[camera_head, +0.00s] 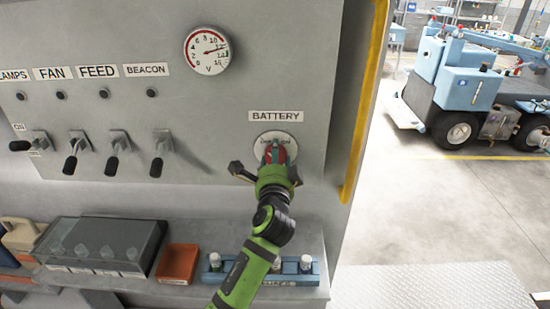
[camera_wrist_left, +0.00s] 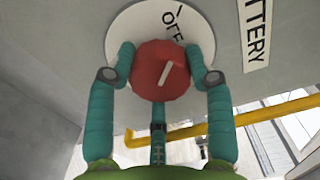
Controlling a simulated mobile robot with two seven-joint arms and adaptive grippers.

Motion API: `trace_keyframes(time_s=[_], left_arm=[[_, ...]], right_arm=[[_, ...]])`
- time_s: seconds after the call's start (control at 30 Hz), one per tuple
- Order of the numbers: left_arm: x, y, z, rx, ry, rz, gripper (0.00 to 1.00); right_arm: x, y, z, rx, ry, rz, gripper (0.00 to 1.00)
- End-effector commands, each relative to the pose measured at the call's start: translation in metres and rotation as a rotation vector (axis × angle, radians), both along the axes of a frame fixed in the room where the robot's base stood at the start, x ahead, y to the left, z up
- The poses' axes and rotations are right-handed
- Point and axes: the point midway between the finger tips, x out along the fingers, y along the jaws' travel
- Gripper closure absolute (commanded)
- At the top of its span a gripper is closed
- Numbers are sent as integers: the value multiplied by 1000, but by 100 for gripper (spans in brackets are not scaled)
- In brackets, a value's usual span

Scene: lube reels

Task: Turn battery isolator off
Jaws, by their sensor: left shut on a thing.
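The battery isolator is a red knob (camera_head: 280,153) on a round white plate (camera_head: 268,139) under the BATTERY label (camera_head: 276,116). My left gripper (camera_head: 274,159) reaches it from below and is shut around it. In the left wrist view, teal fingers (camera_wrist_left: 162,75) touch both sides of the red knob (camera_wrist_left: 158,72). A white line on the knob's face tilts up and slightly right in that view. The word OFF (camera_wrist_left: 172,25) shows on the plate above the knob, partly covered by it. The rest of the plate's marking is hidden. My right gripper is not in view.
Toggle levers (camera_head: 116,150) and a round gauge (camera_head: 207,51) are on the panel to the left. A yellow rail (camera_head: 364,105) runs along the panel's right edge. Below are a shelf with an orange tray (camera_head: 177,263) and a blue rack (camera_head: 302,279).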

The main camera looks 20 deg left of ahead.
Motion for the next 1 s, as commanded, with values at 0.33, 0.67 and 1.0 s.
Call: trace_keyframes(time_s=[0.33, 0.67, 1.0], left_arm=[[0, -2, -1, -3, 2, -3, 24], [-18, -7, -1, -2, 1, -4, 24], [-87, -27, -2, -4, 4, -5, 24]], right_arm=[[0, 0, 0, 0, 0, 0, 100], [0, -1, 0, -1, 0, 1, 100], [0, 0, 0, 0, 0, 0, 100]])
